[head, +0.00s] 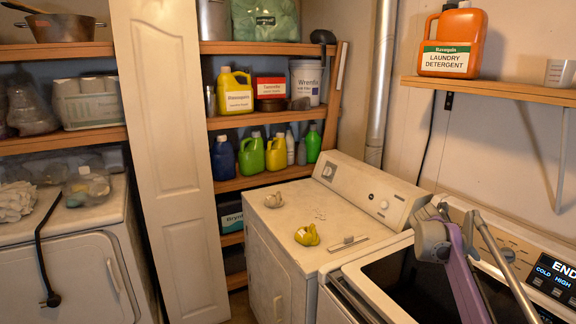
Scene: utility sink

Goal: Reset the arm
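Neither of my grippers can be made out in the head view, and no arm comes in from the left. A grey and purple jointed piece (462,270) rises from the bottom right over the open top of the right-hand machine. A grey bar (505,265) slants down beside it. I cannot tell whether these are part of my own arm or a thing of the room. No gripper fingers show on them.
A white machine (290,250) holds a yellow crumpled item (307,235) on top. An open-topped machine (375,290) stands at right. An orange detergent jug (453,42) sits on the wall shelf (500,90). A white door panel (170,150) stands before shelves of bottles.

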